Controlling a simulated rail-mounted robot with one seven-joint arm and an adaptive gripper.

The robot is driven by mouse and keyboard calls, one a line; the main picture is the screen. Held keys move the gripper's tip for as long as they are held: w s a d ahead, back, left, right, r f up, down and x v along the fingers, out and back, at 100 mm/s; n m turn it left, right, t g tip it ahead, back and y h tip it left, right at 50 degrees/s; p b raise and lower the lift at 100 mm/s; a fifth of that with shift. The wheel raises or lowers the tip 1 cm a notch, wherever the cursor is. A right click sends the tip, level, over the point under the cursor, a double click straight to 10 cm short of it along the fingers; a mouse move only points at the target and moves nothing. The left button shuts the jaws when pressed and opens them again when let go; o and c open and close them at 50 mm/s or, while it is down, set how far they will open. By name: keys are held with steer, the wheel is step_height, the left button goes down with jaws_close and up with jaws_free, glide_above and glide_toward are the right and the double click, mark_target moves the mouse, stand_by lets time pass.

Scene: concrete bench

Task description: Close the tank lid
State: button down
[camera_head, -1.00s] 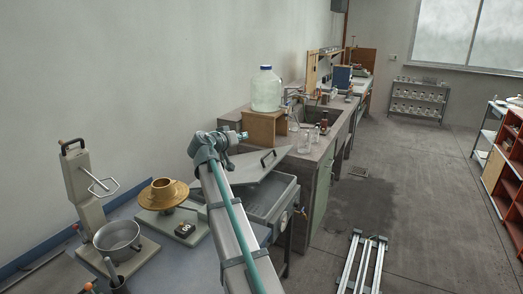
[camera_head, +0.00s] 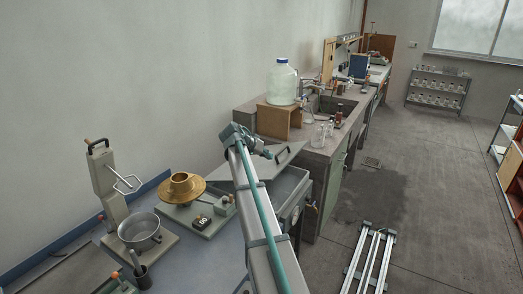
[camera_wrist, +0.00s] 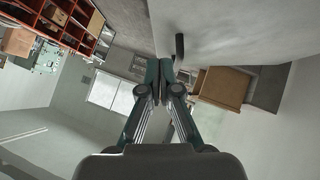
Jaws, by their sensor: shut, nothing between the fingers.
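The tank (camera_head: 292,188) is a grey box beside the bench. Its grey lid (camera_head: 262,172) is tilted open, with the tank's interior showing at its right. A black bar handle (camera_head: 284,152) stands on the lid's upper face. In the wrist view the lid (camera_wrist: 235,28) fills the top right and the handle (camera_wrist: 179,47) juts down just beyond the fingertips. My gripper (camera_head: 269,154) is left of the handle, close to it; any contact is unclear. In the wrist view my gripper (camera_wrist: 160,78) is shut with nothing between its fingers.
A wooden box (camera_head: 278,122) bearing a large clear jug (camera_head: 282,82) stands behind the lid. Glassware (camera_head: 319,134) is on the bench at right. A brass dish device (camera_head: 180,187) and a metal bowl (camera_head: 140,230) are at left. Open floor (camera_head: 400,190) lies right.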

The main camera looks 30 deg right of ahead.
steer(key=p+x, duration=0.1)
steer(key=x, duration=0.2)
steer(key=shift+d, duration=0.1)
steer(key=shift+s+d+f+p, duration=0.1)
steer(key=shift+s+f+p, duration=0.15)
steer(key=shift+f, duration=0.3)
steer(key=shift+s+f+p, duration=0.1)
steer(key=shift+s+f, duration=0.15)
steer(key=shift+f, duration=0.3)
steer(key=shift+s+d+f, duration=0.1)
steer(key=shift+s+f, duration=0.05)
steer(key=shift+f, duration=0.55)
